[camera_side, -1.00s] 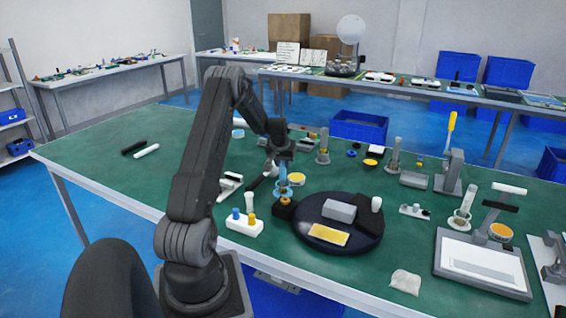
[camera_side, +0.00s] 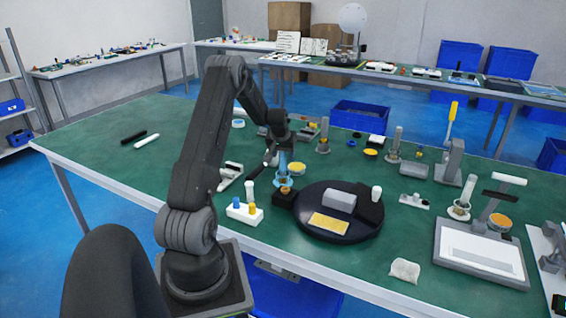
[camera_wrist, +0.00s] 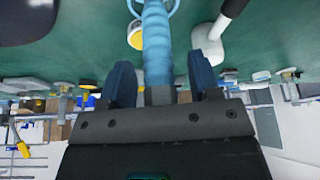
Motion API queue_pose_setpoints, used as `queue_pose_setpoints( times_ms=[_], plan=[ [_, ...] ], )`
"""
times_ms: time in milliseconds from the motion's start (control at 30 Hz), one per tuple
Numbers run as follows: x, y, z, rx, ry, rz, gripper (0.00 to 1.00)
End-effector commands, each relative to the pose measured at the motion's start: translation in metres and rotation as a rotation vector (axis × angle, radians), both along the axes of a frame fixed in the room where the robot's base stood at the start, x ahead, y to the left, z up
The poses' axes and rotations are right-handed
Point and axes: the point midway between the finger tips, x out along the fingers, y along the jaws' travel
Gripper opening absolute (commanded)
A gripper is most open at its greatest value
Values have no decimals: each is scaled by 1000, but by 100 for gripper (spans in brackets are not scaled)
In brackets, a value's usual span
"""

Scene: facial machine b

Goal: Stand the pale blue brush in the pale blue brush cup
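The pale blue brush (camera_wrist: 157,45) has a ribbed handle and runs upright between my fingers in the wrist view. It also shows below my gripper in the side view (camera_side: 284,158). A pale blue ring (camera_wrist: 177,8), seemingly the rim of the pale blue brush cup, loops around the brush at the top edge of the wrist view; the cup's lower part is out of frame there. In the side view the cup (camera_side: 284,179) is small, and the brush appears to stand in it. My gripper (camera_wrist: 160,82) is open, with a visible gap on each side of the handle.
A black round tray (camera_side: 312,231) with a grey block and a yellow pad lies close by at the right. A white holder (camera_side: 244,213) with small caps stands in front. A yellow-topped pot (camera_side: 296,169) is just beside the cup. The table's left side is mostly clear.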

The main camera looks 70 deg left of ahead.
Motion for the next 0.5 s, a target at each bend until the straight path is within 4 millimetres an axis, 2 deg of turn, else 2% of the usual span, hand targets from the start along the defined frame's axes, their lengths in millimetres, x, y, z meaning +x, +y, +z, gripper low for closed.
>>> queue_pose_setpoints(
  times_ms=[267, 367, 500],
  plan=[
    [0, -1, 3, 1, -1, 0, 56],
    [-2, -3, 11, 2, -1, 0, 56],
    [-8, -11, 36, 3, -2, 0, 56]
  ],
)
